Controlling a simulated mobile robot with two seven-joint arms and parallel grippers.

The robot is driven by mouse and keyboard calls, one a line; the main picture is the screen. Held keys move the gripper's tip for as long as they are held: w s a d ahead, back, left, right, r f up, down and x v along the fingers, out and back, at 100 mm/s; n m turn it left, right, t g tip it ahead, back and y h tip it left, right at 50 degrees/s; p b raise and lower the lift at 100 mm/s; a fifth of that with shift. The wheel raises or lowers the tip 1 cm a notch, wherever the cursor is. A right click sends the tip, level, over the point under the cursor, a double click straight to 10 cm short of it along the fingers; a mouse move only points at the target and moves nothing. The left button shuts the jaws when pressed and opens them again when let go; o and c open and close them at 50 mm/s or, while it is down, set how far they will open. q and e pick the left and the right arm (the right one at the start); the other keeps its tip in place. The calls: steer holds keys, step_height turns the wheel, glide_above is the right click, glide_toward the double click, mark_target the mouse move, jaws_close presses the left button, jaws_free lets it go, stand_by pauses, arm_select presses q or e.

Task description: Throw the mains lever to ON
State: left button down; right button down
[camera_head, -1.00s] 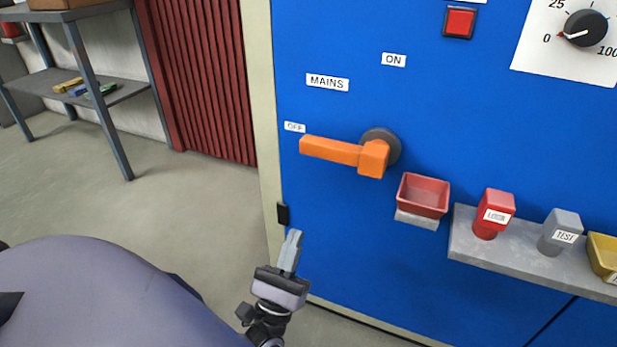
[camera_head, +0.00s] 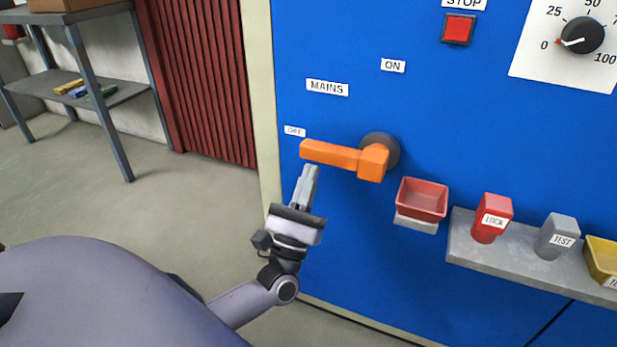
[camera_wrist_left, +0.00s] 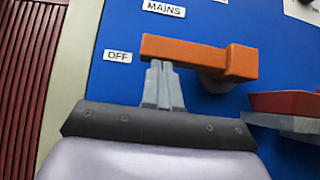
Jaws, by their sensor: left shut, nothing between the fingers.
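The orange mains lever (camera_head: 340,155) sticks out from a dark round hub (camera_head: 388,143) on the blue panel. It points left, at the OFF label (camera_head: 295,131). The ON label (camera_head: 393,66) is above the hub. My left gripper (camera_head: 311,172) is shut and empty, with its fingertips just below the lever's free end. In the left wrist view the fingertips (camera_wrist_left: 160,66) appear right at the underside of the orange lever (camera_wrist_left: 185,50); I cannot tell whether they touch it. My right gripper is not in view.
A red tray (camera_head: 422,200) is fixed below and right of the lever. A grey ledge (camera_head: 490,258) holds a red LOCK block (camera_head: 491,219) and a grey TEST block (camera_head: 557,236). A red STOP button (camera_head: 458,28) and a dial (camera_head: 582,36) are higher up. Floor at left is clear.

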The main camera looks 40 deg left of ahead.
arm_select(q)
steer(key=shift+r, duration=0.15)
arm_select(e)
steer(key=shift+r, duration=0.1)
arm_select(q)
steer(key=shift+a+r+m+h+p, duration=0.2)
steer(key=shift+m+h+p, duration=0.15)
steer(key=shift+m, duration=0.35)
steer(key=shift+h, duration=0.35)
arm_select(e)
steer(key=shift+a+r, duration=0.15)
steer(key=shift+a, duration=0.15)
